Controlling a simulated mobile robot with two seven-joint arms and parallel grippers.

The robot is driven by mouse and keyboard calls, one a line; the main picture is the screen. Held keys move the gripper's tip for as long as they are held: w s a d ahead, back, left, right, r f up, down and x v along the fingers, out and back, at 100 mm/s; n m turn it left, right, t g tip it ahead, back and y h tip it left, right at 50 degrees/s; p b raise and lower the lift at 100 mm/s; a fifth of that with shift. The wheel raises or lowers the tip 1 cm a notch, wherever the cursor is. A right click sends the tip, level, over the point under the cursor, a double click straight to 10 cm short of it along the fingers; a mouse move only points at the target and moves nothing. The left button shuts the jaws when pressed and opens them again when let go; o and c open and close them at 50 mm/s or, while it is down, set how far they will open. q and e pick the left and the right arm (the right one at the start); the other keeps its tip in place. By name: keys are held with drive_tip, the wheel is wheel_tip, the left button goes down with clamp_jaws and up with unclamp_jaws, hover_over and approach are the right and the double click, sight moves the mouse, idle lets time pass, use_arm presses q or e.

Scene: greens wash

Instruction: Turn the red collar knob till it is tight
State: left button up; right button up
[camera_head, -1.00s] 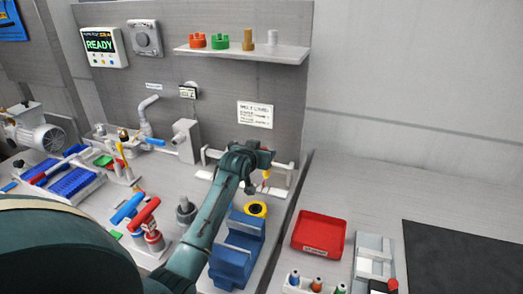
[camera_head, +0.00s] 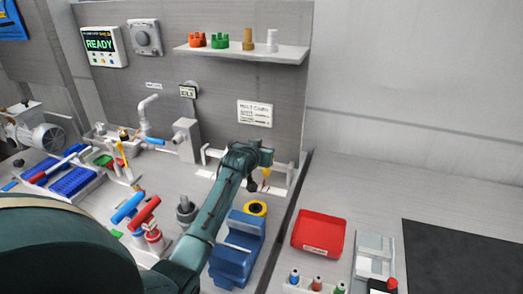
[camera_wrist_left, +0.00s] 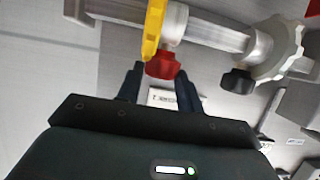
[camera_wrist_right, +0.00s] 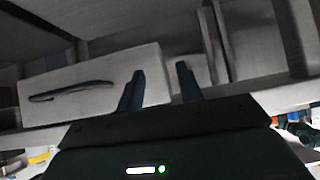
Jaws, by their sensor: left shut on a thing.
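The red collar knob (camera_wrist_left: 162,66) shows in the left wrist view, on a pale collar beneath a grey rail and beside a yellow part (camera_wrist_left: 152,28). My left gripper (camera_wrist_left: 160,78) has one finger on each side of the knob and is shut on it. In the head view my left gripper (camera_head: 258,158) is at the rail by the back panel and hides the red knob; the yellow part (camera_head: 266,172) shows just below. My right gripper (camera_wrist_right: 161,78) has its fingers apart and empty in the right wrist view, and is not in the head view.
A black knob (camera_wrist_left: 238,81) and a white handwheel (camera_wrist_left: 279,48) sit right of the red knob. A red tray (camera_head: 319,233) is to the right. A drawer front (camera_wrist_right: 90,88) faces my right gripper.

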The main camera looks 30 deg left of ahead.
use_arm(q)
drive_tip(key=shift+c, duration=0.8)
drive_tip(key=shift+d+n+y, duration=0.1)
drive_tip(key=shift+n+y, duration=0.2)
drive_tip(key=shift+y, duration=0.1)
